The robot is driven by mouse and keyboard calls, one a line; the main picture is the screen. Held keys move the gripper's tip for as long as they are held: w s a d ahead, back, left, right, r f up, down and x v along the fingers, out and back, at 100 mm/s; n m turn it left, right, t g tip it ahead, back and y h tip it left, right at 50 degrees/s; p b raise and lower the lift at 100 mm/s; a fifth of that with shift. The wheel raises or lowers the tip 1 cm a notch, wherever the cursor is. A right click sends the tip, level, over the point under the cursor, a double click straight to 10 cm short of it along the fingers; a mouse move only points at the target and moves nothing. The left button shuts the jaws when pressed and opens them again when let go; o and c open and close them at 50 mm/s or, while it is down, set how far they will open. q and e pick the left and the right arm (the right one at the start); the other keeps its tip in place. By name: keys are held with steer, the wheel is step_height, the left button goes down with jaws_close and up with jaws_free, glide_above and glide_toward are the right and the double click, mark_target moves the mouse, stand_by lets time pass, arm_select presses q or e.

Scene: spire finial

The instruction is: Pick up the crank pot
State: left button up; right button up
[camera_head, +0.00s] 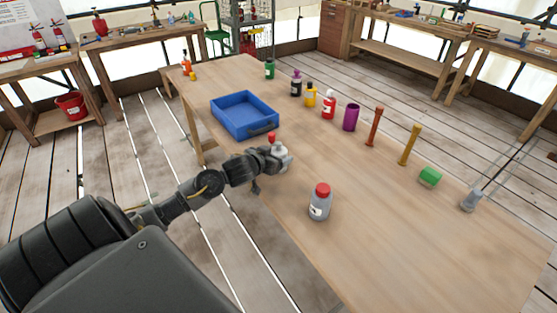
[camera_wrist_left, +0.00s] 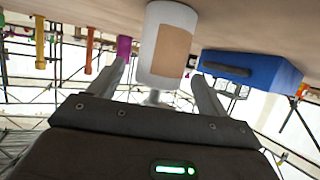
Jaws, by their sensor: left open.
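The crank pot (camera_head: 282,160) appears to be the pale grey pot with a red knob on top, standing near the table's left edge. In the left wrist view it is a pale pot (camera_wrist_left: 149,42) with a tan label, seen upside down. My left gripper (camera_head: 272,157) is at the pot. In the wrist view its two fingers (camera_wrist_left: 160,80) are open, one on each side of the pot; I cannot tell whether either touches it. The fingers are hard to make out in the head view. My right gripper is not in view.
A blue tray (camera_head: 225,119) stands just beyond the pot. A grey bottle with a red lid (camera_head: 319,205) stands nearer. The table's middle is clear.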

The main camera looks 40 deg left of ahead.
mark_target(277, 147)
arm_select(q)
steer(key=x, duration=0.3)
steer(key=shift+s, duration=0.1)
steer(key=shift+c, duration=0.6)
steer(key=c, duration=1)
steer(key=shift+r, duration=0.1)
steer(key=shift+r, duration=0.3)
step_height(277, 147, up, 2)
steer(key=shift+r, duration=0.15)
steer(key=s+r, duration=0.1)
steer(key=r, duration=0.1)
steer(key=s+r+p, duration=0.1)
steer(key=s+d+r+p, duration=0.1)
steer(key=s+r, duration=0.1)
steer(key=shift+s+r, duration=0.15)
steer(key=shift+r, duration=0.2)
steer(key=d+p+v, duration=0.1)
steer(key=p+v, duration=0.1)
steer(key=v, duration=0.8)
steer(key=shift+d+r, duration=0.15)
steer(key=shift+r, duration=0.05)
